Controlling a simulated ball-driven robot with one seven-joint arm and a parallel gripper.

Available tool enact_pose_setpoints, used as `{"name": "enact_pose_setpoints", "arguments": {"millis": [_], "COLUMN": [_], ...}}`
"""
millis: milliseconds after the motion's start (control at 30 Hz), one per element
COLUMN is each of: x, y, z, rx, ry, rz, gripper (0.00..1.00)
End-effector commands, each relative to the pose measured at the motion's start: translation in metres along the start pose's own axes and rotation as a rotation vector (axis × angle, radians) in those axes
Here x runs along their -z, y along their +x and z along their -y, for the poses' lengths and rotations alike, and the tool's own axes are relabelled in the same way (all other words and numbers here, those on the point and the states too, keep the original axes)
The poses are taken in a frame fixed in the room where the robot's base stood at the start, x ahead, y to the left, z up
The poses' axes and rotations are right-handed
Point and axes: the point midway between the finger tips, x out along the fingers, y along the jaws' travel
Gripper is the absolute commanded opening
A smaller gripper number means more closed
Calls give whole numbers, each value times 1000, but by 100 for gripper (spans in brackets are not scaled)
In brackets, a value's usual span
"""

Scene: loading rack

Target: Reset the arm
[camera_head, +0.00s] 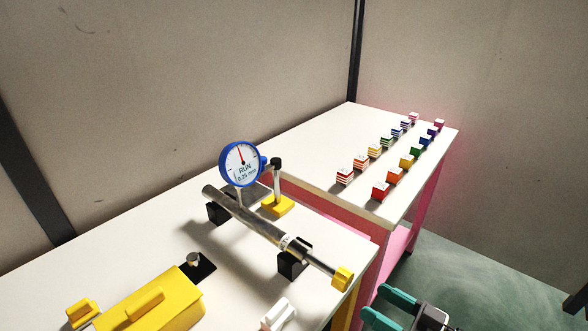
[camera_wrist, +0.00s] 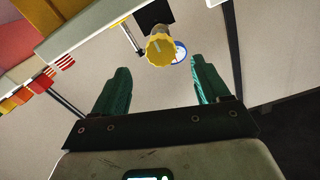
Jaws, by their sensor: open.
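My gripper (camera_head: 378,307) shows at the lower right of the head view, off the front edge of the near table. Its two teal fingers stand wide apart in the wrist view (camera_wrist: 158,88), with nothing between them. A metal shaft (camera_head: 252,222) lies across two black supports on the near table. Its yellow end knob (camera_head: 343,278) points toward my gripper's side, and it also shows ahead of the fingers in the wrist view (camera_wrist: 160,50), apart from them. A blue-rimmed dial gauge (camera_head: 240,165) stands over the shaft.
The near white table (camera_head: 130,250) bears a yellow box (camera_head: 155,303) and a white handle-like piece (camera_head: 279,314). A farther white table (camera_head: 320,150) bears two rows of coloured blocks, including a red one (camera_head: 381,191). Green floor (camera_head: 470,270) is open at the right.

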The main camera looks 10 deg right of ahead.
Motion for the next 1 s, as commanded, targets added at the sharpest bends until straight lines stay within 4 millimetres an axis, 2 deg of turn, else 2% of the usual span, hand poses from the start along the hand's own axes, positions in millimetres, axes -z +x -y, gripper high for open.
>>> {"name": "enact_pose_setpoints", "arguments": {"millis": [67, 167, 333, 400, 500, 600, 700, 800, 900, 1000], "x": [-5, -26, -93, -120, -151, -172, -182, -184, -181, -179], "y": [0, 0, -16, -32, -60, -94, -128, -157, -176, -188], "z": [2, 10, 31, 39, 48, 55, 60, 64, 66, 67], "rx": [2, 5, -28, -69, -153, -270, -407, -538, -640, -700], "ry": [5, 27, 105, 141, 185, 221, 245, 257, 262, 264], "rz": [20, 111, 432, 583, 786, 974, 1128, 1235, 1296, 1326], "gripper": [75, 75, 75, 75, 75, 75, 75, 75, 75, 75]}}
